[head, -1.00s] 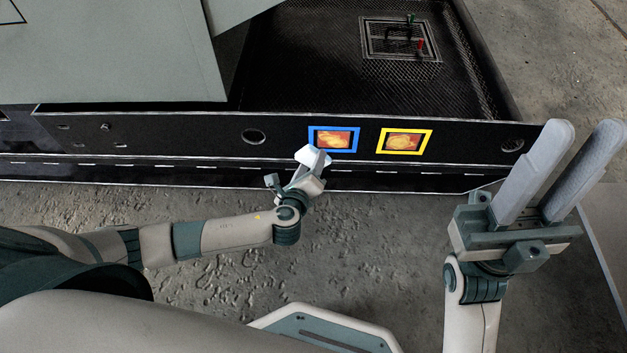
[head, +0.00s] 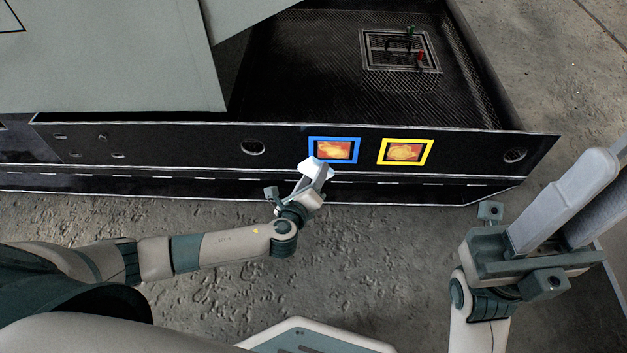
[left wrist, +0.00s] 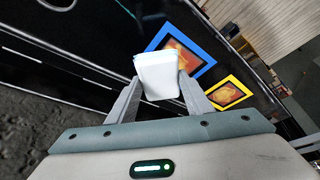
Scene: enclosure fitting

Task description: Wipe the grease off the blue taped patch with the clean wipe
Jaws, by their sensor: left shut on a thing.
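The blue taped patch (head: 333,150) is on the black front panel, with an orange and yellow grease smear inside its blue tape border. It also shows in the left wrist view (left wrist: 187,52). My left gripper (head: 309,182) is shut on the white wipe (head: 318,168), just below the patch's lower left edge. In the left wrist view the wipe (left wrist: 158,75) sits between the fingertips and overlaps the view of the patch's near corner. I cannot tell whether it touches the panel. My right gripper (head: 580,208) is open and empty at the right.
A yellow taped patch (head: 405,151) with a similar smear is right of the blue one. Round holes (head: 253,147) pierce the panel. Behind it is a dark tray (head: 330,75) with a grated fitting (head: 400,50). A grey panel (head: 110,60) covers the upper left. Concrete floor is in front.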

